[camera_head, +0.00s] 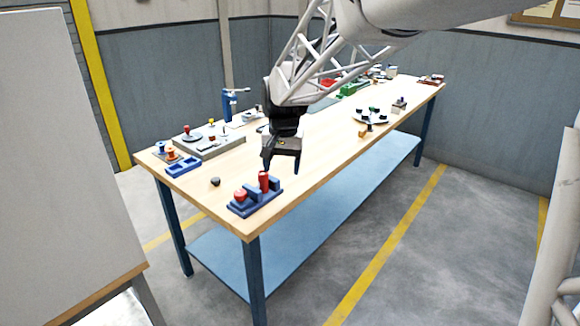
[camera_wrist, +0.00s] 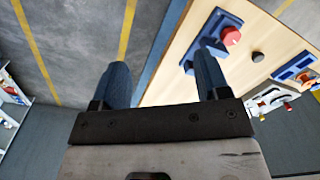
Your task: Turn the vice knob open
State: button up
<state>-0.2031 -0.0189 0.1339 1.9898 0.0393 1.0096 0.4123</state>
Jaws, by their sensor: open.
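A blue vice (camera_head: 256,197) stands near the front corner of the workbench. A red knob (camera_head: 240,195) sits low on its left side, and a red upright cylinder (camera_head: 264,179) stands at its right end. My gripper (camera_head: 282,170) is open above and beside the vice, with its fingers pointing down and apart. In the wrist view the two fingers of my gripper (camera_wrist: 160,80) are spread with nothing between them. The vice (camera_wrist: 212,42) shows behind the right finger, with the red knob (camera_wrist: 231,36) clear of it. The red cylinder is mostly hidden there.
A small dark knob (camera_head: 215,182) lies left of the vice. A blue tray (camera_head: 183,167) and a grey board (camera_head: 208,146) with parts are further left. A round white plate (camera_head: 370,116) with dark pieces lies further along the bench. The middle wood (camera_head: 320,145) is clear.

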jog(key=shift+n+t, duration=0.3)
jog(key=shift+t, duration=0.1)
jog(key=shift+s+d+r, duration=0.15)
jog(key=shift+s+d, duration=0.2)
jog(key=shift+s, duration=0.25)
jog(key=shift+s+d+r, duration=0.2)
jog(key=shift+s+d, duration=0.1)
jog(key=shift+s, duration=0.3)
jog(key=shift+s+d+r, duration=0.15)
jog(key=shift+s+d, duration=0.2)
jog(key=shift+s, duration=0.25)
jog(key=m+g, duration=0.1)
send_over(240, 192)
notch_tip(240, 192, down, 11)
jog(key=shift+s+f, duration=0.1)
jog(key=shift+f, duration=0.1)
jog(key=shift+f, duration=3.8)
